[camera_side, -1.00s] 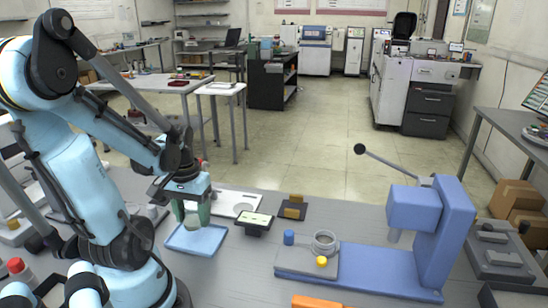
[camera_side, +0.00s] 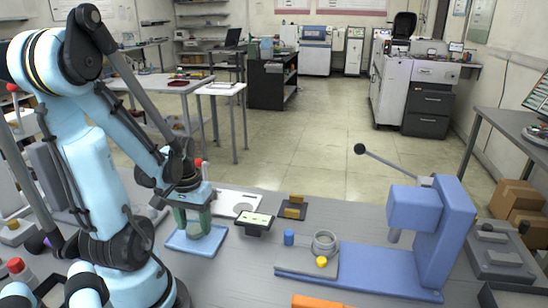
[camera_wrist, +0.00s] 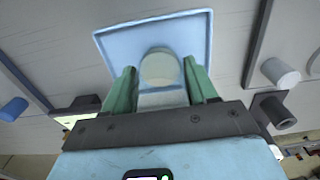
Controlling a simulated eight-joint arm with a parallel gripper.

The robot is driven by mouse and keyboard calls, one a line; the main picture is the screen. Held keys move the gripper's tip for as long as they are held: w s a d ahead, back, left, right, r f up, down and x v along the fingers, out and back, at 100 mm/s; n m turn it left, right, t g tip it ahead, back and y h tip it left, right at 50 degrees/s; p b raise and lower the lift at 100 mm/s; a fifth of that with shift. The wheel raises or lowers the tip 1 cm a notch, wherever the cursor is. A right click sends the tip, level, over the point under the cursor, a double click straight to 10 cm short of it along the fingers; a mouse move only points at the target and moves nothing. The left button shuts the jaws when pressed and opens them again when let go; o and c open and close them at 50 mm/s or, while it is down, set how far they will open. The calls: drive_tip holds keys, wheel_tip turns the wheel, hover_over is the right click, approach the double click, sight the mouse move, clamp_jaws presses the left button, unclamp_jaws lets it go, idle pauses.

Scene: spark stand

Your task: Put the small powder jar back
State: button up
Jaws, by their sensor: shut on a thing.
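My gripper (camera_side: 195,229) is low over the blue tray (camera_side: 178,245) in the side view, with its green fingers pointing down. In the wrist view the green fingers of my gripper (camera_wrist: 162,86) are shut on the small powder jar (camera_wrist: 160,66), whose pale round top shows between them. The blue tray (camera_wrist: 118,43) with its raised rim lies behind the jar in that view. The fingers mostly hide the jar in the side view, and I cannot tell whether its base touches the tray.
A small dark stand with a lit pale top (camera_side: 255,220) is right of the tray. Farther right are a blue cylinder (camera_side: 289,237), a round metal ring (camera_side: 324,243) and a blue press (camera_side: 428,225) with a long lever. Bare grey table lies in front of the tray.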

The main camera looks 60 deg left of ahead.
drive_tip(key=shift+f, duration=0.5)
drive_tip(key=o, duration=1.2)
drive_tip(key=shift+c, duration=0.2)
drive_tip(key=shift+r, duration=5.9)
drive_tip(key=w+d+m+t, duration=0.7)
drive_tip(key=w+d+m, duration=0.2)
drive_tip(key=w+d, duration=0.5)
drive_tip(key=d, duration=0.3)
drive_tip(key=shift+w+d+r, duration=0.3)
drive_tip(key=shift+d+r, duration=0.1)
